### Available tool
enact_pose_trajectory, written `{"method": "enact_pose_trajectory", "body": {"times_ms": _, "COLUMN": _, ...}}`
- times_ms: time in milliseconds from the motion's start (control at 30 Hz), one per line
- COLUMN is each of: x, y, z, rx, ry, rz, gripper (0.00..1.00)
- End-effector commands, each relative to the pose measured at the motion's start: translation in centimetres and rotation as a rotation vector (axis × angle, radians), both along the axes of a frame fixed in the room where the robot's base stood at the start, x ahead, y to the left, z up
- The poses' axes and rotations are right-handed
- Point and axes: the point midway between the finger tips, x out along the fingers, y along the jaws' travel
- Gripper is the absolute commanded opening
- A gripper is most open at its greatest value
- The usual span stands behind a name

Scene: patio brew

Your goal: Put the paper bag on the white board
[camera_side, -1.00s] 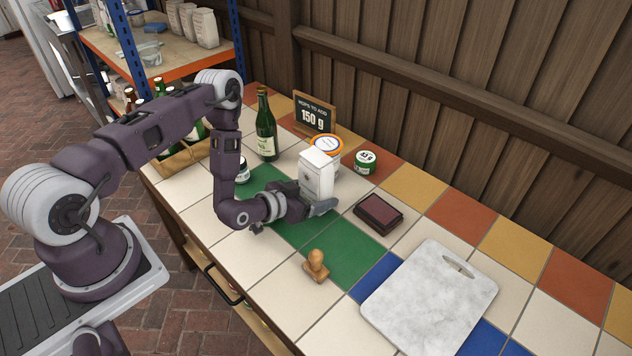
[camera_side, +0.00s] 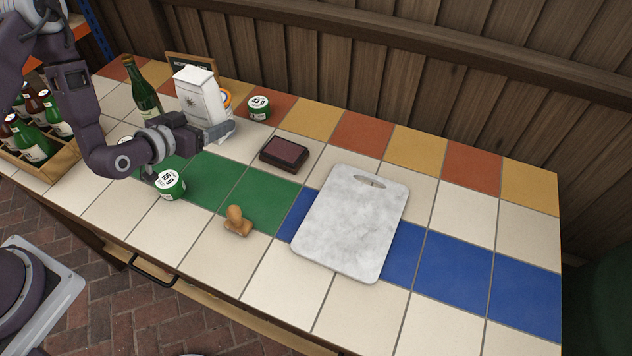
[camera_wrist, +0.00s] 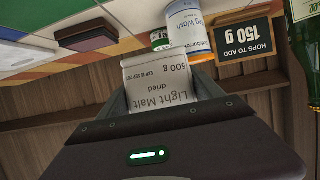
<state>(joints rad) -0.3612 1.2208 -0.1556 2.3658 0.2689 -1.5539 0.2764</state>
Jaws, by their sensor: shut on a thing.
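The paper bag (camera_side: 199,99) is white, upright in the side view, and held by my gripper (camera_side: 216,131). In the wrist view the bag (camera_wrist: 160,82) sits between my fingers, its "Light Malt dried 500 g" print upside down. The white board (camera_side: 352,222) is a marbled slab with a handle slot, lying flat to the right, bare, well apart from the bag.
A dark red ink pad (camera_side: 284,153) and a wooden stamp (camera_side: 237,221) lie between bag and board. A green tin (camera_side: 259,107), an orange-rimmed tub (camera_side: 227,101), a sign (camera_side: 190,64) and a green bottle (camera_side: 143,92) stand behind. Another tin (camera_side: 170,184) is near my wrist.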

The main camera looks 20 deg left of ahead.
Motion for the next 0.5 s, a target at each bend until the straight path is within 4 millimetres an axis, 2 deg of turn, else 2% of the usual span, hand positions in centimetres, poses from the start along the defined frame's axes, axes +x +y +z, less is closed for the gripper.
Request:
{"method": "enact_pose_trajectory", "body": {"times_ms": 67, "x": 0.4, "y": -1.2, "z": 0.1, "rx": -0.001, "ry": -0.006, "rz": -0.028, "gripper": 0.05}}
{"method": "enact_pose_trajectory", "body": {"times_ms": 167, "x": 1.2, "y": -4.2, "z": 0.0, "rx": -0.001, "ry": -0.008, "rz": -0.096, "gripper": 0.05}}
{"method": "enact_pose_trajectory", "body": {"times_ms": 267, "x": 2.0, "y": -8.5, "z": 0.0, "rx": -0.002, "ry": -0.010, "rz": -0.190, "gripper": 0.05}}
{"method": "enact_pose_trajectory", "body": {"times_ms": 367, "x": 2.4, "y": -13.6, "z": 0.1, "rx": -0.005, "ry": -0.010, "rz": -0.297, "gripper": 0.05}}
{"method": "enact_pose_trajectory", "body": {"times_ms": 500, "x": 2.0, "y": -22.1, "z": 0.4, "rx": -0.004, "ry": -0.011, "rz": -0.466, "gripper": 0.05}}
